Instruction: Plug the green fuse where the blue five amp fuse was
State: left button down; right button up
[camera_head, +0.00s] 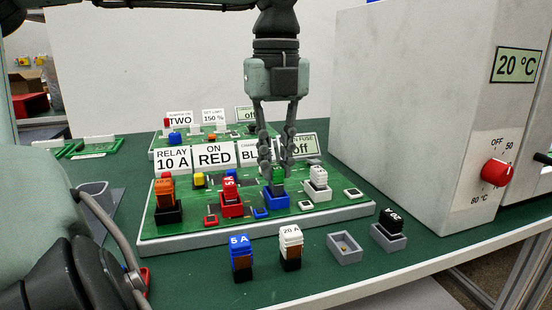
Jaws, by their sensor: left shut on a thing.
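My left gripper (277,168) comes down from the top over the green board and is shut on the green fuse (278,174). The green fuse is upright at the blue socket (276,200); its lower end meets the socket's top, but I cannot tell how deep it sits. The blue 5 A fuse (240,244) stands on the table in front of the board. My right gripper is not in view.
On the board (190,233) are an orange fuse (164,190), a red fuse (230,184) and a white fuse (318,176). In front stand a white 20 A fuse (291,239), an empty grey holder (344,250) and a black fuse (391,218). A grey oven (420,110) bounds the right.

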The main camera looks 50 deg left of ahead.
aim_at(276, 166)
pick_arm(q)
jog(key=shift+f+b, duration=0.55)
jog(key=shift+f, duration=0.15)
jog(key=c, duration=1.4)
grip_release()
jog(key=shift+r, duration=0.1)
notch_tip(276, 166, up, 12)
jog(key=shift+f, duration=0.1)
